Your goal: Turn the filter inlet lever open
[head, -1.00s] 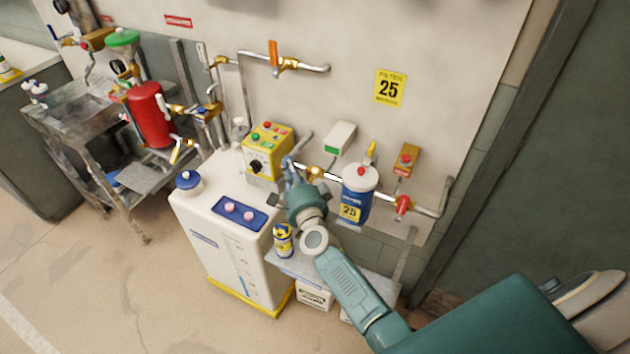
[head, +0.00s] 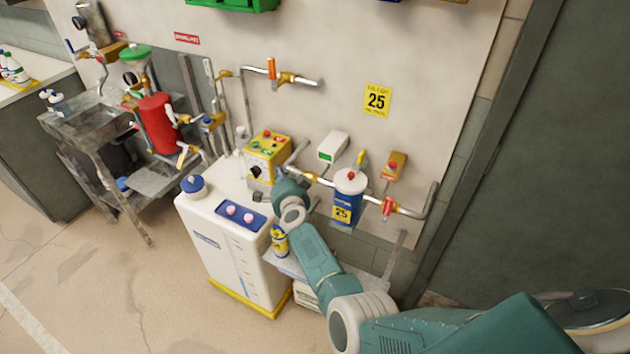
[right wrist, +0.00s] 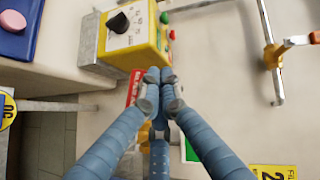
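The blue filter canister (head: 350,200) with a white top and a yellow 25 label sits on the wall pipe. A brass valve (head: 311,177) is on the pipe to its left. It shows partly behind my fingers in the right wrist view (right wrist: 157,134). I cannot pick out its lever for certain. A red piece with white lettering (right wrist: 134,85) lies just left of my fingertips. My right gripper (right wrist: 159,76) has its blue fingers drawn together at the tips. Nothing is clearly seen between them. In the head view the arm hides the fingers. My left gripper is out of view.
A yellow control box (head: 267,157) is close beyond my fingertips. A red valve handle (head: 388,207) is right of the canister. An orange lever (head: 271,68) stands upright above.

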